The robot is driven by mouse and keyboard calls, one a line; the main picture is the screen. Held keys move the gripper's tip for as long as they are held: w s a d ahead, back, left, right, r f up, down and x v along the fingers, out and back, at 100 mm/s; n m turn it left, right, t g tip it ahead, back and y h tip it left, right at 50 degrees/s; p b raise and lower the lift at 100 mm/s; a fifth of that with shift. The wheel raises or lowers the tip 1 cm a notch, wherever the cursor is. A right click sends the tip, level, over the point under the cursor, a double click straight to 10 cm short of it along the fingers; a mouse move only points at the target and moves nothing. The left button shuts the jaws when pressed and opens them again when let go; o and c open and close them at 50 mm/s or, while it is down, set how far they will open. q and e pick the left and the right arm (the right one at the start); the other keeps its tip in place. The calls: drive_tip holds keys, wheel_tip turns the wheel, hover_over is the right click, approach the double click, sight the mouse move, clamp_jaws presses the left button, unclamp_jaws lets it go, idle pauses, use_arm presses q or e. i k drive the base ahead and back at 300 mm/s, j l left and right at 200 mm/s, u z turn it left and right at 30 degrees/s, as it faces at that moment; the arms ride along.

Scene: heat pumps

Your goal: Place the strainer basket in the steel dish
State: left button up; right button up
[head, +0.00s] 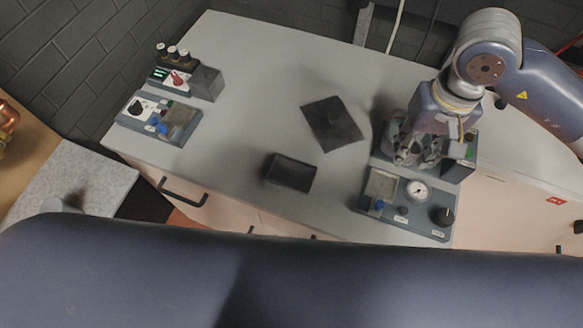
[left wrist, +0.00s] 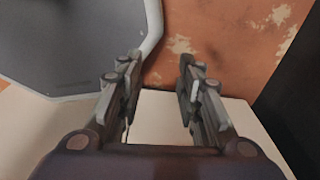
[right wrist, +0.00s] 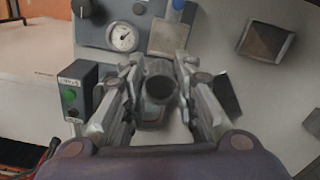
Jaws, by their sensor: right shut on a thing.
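My right gripper (head: 415,158) is over the grey unit at the bench's right side. In the right wrist view its fingers (right wrist: 158,75) are shut on a small dark round cup, the strainer basket (right wrist: 160,87), with its open top toward the camera. Whether the basket still touches the unit below is unclear. The steel dish (head: 290,173) is a dark, shallow rectangular tray on the bench, left of the right gripper; it also shows in the right wrist view (right wrist: 266,41). My left gripper (left wrist: 160,88) is open and empty in the left wrist view, away from these things.
Another control unit (head: 157,118) stands at the far left. The bench middle (head: 255,110) is clear.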

sight(292, 174)
drive_tip(key=u, duration=0.4)
drive_tip(key=l+u, duration=0.15)
drive_tip(key=u, duration=0.3)
drive_tip(key=k+u, duration=0.1)
drive_tip(key=u, duration=0.3)
drive_tip(key=k+l+u, duration=0.1)
drive_tip(key=k+l, duration=0.4)
